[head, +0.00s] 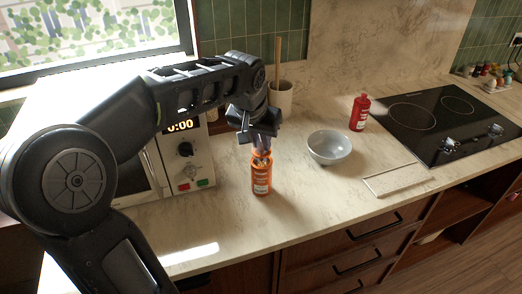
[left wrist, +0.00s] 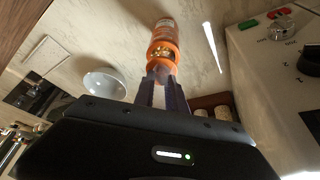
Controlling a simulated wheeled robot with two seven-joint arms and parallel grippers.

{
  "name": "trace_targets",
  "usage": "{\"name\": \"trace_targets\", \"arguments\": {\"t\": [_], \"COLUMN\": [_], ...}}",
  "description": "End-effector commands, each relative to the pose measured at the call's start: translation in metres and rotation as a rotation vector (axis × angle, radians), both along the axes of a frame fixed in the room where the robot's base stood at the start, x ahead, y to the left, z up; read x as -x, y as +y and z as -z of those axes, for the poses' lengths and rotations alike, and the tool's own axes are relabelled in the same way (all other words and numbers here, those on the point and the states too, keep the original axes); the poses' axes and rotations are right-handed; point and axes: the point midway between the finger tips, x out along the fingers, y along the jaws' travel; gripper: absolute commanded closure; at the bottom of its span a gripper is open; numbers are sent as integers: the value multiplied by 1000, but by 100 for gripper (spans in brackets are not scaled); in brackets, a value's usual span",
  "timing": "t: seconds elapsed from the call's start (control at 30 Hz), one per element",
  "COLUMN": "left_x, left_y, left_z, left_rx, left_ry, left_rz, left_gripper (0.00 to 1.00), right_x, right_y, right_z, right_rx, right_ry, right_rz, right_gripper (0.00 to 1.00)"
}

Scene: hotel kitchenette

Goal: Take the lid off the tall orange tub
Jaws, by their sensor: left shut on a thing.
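My left gripper (head: 262,153) points down at the tub's top, shut on what looks like the orange lid (left wrist: 163,66). Its fingers (left wrist: 162,76) hide part of the lid. A golden patch shows inside the orange ring at the top. My right gripper is not in view.
A grey-white bowl (head: 329,147) stands right of the tub, with a red bottle (head: 359,113) behind it. The microwave (head: 190,176) is close on the left. A utensil pot (head: 281,97) stands behind. The counter's front edge is near; a pale board (head: 396,179) lies right.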

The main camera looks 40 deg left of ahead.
Motion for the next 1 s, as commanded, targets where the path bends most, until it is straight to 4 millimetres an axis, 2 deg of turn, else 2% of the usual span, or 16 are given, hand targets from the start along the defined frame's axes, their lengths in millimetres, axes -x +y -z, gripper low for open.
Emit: {"name": "trace_targets", "arguments": {"t": [0.2,0.4,1.0], "left_x": [-1,0,0], "left_y": [0,0,0], "left_z": [-44,-67,-69], "left_rx": [1,1,1], "left_ry": [-5,0,1], "left_rz": [0,0,-1], "left_gripper": [100,100,100], "right_x": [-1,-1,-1], "right_y": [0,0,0], "right_z": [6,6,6], "right_rx": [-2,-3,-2], "right_ry": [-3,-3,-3], "right_rz": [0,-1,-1], "right_gripper": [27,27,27]}}
